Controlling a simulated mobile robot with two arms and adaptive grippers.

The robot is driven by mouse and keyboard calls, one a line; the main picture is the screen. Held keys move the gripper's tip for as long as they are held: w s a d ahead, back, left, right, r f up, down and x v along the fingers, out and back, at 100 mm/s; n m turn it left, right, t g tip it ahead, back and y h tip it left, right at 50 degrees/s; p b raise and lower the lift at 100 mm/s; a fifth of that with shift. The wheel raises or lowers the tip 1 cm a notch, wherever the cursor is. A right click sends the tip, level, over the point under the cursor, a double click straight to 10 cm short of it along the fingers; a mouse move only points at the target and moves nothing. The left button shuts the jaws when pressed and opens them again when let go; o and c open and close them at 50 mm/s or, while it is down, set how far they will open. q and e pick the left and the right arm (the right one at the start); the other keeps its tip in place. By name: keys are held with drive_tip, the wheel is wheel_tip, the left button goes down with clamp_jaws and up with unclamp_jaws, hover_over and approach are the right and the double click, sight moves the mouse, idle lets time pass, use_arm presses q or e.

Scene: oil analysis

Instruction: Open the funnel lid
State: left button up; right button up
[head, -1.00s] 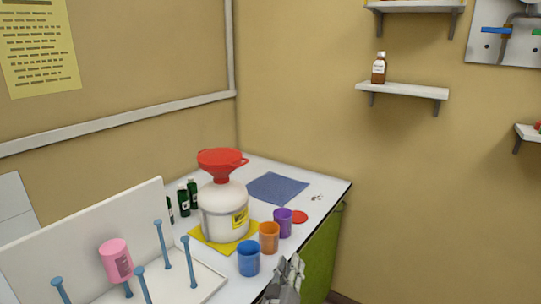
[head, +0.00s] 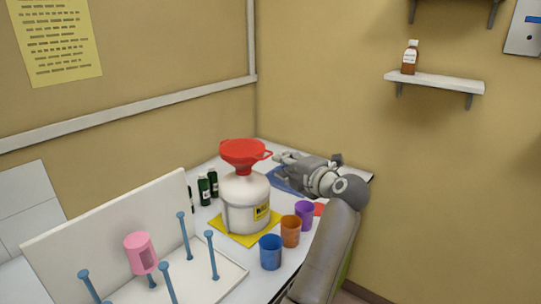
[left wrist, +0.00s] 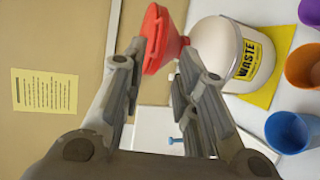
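The red funnel (head: 243,152) stands on top of the white waste container (head: 245,205), with its lid looking closed and a small handle sticking out to the right. My left gripper (head: 279,158) is just right of the handle at about lid height. In the left wrist view, its two fingers (left wrist: 160,56) are spread apart, with the red funnel (left wrist: 158,30) showing between and beyond the fingertips. I cannot tell whether a finger touches the handle. The container (left wrist: 218,45) with its WASTE label shows behind the right finger. My right gripper is not in view.
Blue (head: 271,252), orange (head: 290,231) and purple (head: 305,215) cups stand right of the container, close to my left arm. Dark green bottles (head: 204,190) stand left of it.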

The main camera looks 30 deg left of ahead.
sight(267, 157)
use_arm(q)
drive_tip(key=p+x, duration=0.2)
drive_tip(key=x, duration=0.7)
drive_tip(key=shift+a+p, duration=0.3)
drive_tip(key=shift+a, duration=0.05)
drive_tip(key=shift+w+a+f, duration=0.15)
drive_tip(key=shift+w+a, duration=0.1)
drive_tip(key=shift+a, duration=0.1)
drive_tip(key=shift+f, duration=0.1)
clamp_jaws()
drive_tip(key=shift+f, duration=0.1)
